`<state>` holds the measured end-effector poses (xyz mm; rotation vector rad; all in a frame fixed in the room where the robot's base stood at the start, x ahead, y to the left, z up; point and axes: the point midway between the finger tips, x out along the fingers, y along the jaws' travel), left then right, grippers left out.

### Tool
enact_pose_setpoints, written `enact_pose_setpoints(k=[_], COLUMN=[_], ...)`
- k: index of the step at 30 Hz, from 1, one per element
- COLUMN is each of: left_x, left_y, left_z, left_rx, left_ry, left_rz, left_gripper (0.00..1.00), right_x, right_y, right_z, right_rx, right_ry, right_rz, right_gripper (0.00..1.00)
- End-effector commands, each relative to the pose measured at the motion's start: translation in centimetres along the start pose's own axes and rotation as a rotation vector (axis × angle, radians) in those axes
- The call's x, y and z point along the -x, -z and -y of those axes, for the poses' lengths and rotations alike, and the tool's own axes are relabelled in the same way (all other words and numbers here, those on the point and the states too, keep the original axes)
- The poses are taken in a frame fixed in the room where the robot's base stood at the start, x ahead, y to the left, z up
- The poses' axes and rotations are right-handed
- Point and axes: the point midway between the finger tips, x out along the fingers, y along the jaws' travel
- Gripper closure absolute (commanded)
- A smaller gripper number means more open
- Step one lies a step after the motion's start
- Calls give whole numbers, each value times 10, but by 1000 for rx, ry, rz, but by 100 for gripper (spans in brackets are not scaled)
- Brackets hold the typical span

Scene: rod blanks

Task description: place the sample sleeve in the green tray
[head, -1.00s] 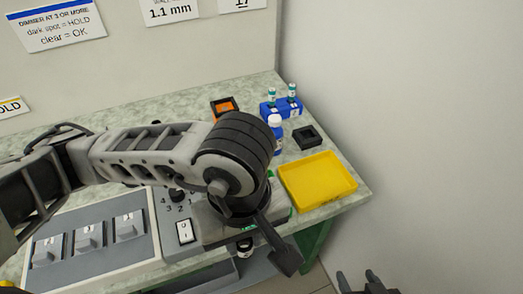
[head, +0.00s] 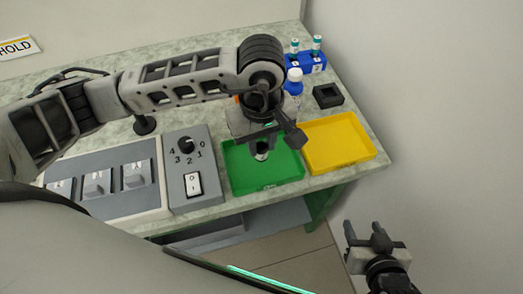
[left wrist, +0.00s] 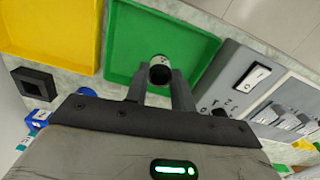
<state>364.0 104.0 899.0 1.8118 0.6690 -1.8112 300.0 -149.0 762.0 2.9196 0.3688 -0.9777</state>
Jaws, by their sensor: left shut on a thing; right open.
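The sample sleeve (left wrist: 160,70), a short pale cylinder with a dark open end, is between the fingers of my left gripper (left wrist: 160,88) in the left wrist view. In the head view the left gripper (head: 262,147) points down over the green tray (head: 238,178), shut on the sleeve (head: 262,154). The green tray also shows behind the sleeve in the left wrist view (left wrist: 125,40). I cannot tell whether the sleeve touches the tray floor. My right gripper (head: 369,236) is open and empty, off the table at the lower right.
A yellow tray (head: 345,143) stands right of the green one. Behind are a black square holder (head: 327,96), a blue rack (head: 308,64) with vials and a white-capped bottle (head: 294,76). A grey control box (head: 188,180) with knob and switch stands left.

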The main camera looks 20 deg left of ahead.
Motion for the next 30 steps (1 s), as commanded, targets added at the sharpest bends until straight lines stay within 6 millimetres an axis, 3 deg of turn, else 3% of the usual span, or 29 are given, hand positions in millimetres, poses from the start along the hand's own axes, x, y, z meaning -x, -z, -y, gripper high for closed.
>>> enact_pose_setpoints(k=[9,21,22,24,30], left_x=[-38,-44,-44,-42,-42], left_y=[7,8,8,8,8], left_z=[-3,-3,-3,-3,-3], left_rx=[1,0,0,0,0], left_ry=[1,-1,-1,-1,0], left_rz=[3,0,0,0,0], left_gripper=[96,96,73,54,54], right_x=[-6,-7,-7,-6,-6], right_y=[-12,-10,-10,-9,-9], right_z=[1,1,1,1,1], right_rx=[4,6,6,6,6], right_ry=[7,9,10,10,10], right_rz=[7,-4,-3,-1,-1], right_gripper=[49,49,49,49,49])
